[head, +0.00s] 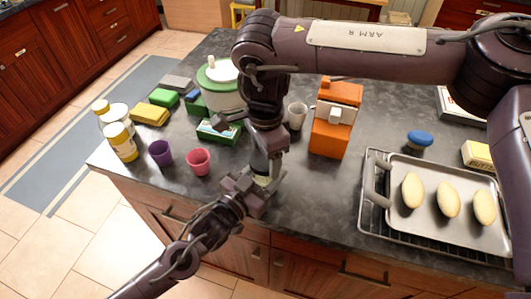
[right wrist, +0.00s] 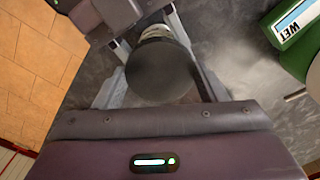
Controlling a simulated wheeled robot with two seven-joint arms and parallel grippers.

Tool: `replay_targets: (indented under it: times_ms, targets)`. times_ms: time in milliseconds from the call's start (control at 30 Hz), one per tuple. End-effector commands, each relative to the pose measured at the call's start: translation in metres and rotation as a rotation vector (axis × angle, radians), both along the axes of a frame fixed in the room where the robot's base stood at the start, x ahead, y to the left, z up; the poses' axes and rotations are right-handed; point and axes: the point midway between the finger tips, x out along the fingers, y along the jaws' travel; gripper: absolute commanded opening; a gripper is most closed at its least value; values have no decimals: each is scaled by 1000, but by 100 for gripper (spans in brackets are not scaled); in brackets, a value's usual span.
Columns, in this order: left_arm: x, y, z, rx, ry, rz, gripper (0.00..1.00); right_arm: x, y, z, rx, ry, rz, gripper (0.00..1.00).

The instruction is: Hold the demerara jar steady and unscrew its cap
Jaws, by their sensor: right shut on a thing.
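The demerara jar (head: 261,181) stands near the counter's front edge, largely hidden by my grippers; a pale band of it shows below its dark top. In the right wrist view its round dark cap (right wrist: 160,72) sits between my fingers. My right gripper (head: 266,158) comes down from above and is shut on the cap. My left gripper (head: 260,182) reaches in from the lower left at the jar's lower body, its fingers beside the jar. Whether they press on it is hidden. Part of the left gripper also shows at the top of the right wrist view (right wrist: 105,15).
A pink cup (head: 199,162) and a purple cup (head: 160,153) stand left of the jar. An orange box-shaped item (head: 336,120) and a white cup (head: 297,116) stand behind right. A tray (head: 430,224) with oval rolls lies right. Yellow-lidded jars (head: 121,142) stand far left.

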Motion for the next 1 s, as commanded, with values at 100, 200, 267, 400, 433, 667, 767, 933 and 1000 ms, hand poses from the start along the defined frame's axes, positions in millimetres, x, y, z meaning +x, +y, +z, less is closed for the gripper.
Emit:
replay_targets:
  times_ms: [100, 200, 267, 400, 433, 667, 767, 933, 1000]
  targets:
    - [0, 0, 1, -1, -2, 0, 0, 0, 0, 4, 0, -1, 0, 38]
    - [0, 0, 1, -1, -2, 0, 0, 0, 0, 8, 0, -1, 0, 38]
    - [0, 0, 1, -1, -2, 0, 0, 0, 0, 10, 0, -1, 0, 38]
    - [0, 0, 1, -1, -2, 0, 0, 0, 0, 15, 1, 0, 0, 38]
    - [0, 0, 1, -1, -2, 0, 0, 0, 0, 16, 1, 0, 0, 38]
    - [0, 0, 1, -1, -2, 0, 0, 0, 0, 20, 0, 0, -1, 38]
    - [0, 0, 1, -1, -2, 0, 0, 0, 0, 20, 0, 0, -1, 38]
    - [0, 0, 1, -1, -2, 0, 0, 0, 0, 23, 0, -1, -1, 38]
    - [0, 0, 1, -1, -2, 0, 0, 1, 0, 30, 0, -3, 0, 38]
